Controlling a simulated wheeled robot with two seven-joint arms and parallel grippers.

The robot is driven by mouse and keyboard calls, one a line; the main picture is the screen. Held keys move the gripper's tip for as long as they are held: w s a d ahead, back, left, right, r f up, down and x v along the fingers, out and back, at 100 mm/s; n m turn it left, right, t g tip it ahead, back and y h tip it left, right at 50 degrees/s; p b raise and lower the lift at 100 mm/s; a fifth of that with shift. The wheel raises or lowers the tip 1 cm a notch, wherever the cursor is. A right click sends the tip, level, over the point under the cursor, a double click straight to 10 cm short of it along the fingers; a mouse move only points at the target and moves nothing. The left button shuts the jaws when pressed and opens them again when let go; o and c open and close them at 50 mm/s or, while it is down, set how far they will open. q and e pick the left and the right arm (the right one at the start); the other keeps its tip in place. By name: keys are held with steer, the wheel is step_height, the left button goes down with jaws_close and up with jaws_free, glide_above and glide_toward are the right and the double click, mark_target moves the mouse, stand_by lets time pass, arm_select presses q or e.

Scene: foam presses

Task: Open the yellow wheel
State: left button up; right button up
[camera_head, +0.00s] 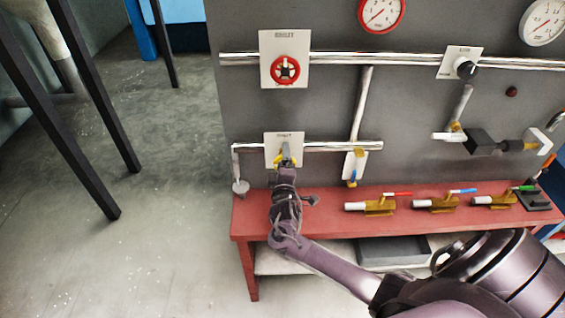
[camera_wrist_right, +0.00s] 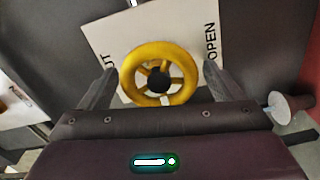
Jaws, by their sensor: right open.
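The yellow wheel (camera_wrist_right: 160,72) is a spoked handwheel with a dark hub, in front of a white plate (camera_wrist_right: 110,45) whose printed word OPEN can be read at the right. In the head view the yellow wheel (camera_head: 279,160) shows only in part, behind my right gripper (camera_head: 286,158). In the right wrist view my right gripper (camera_wrist_right: 160,90) is open, with one finger at each side of the wheel. Gaps show between the fingers and the rim, so it does not hold the wheel. My left gripper is not in view.
A red wheel (camera_head: 286,70) is mounted on the grey panel (camera_head: 400,100) above. A chrome pipe (camera_head: 340,146) runs right from the yellow wheel's plate. A red bench (camera_head: 330,222) below carries several lever valves (camera_head: 379,206). Open floor (camera_head: 170,220) lies to the left.

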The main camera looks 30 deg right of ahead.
steer(key=b+v, duration=0.1)
steer(key=v, duration=0.7)
steer(key=shift+b, duration=0.3)
steer(key=shift+w, duration=0.1)
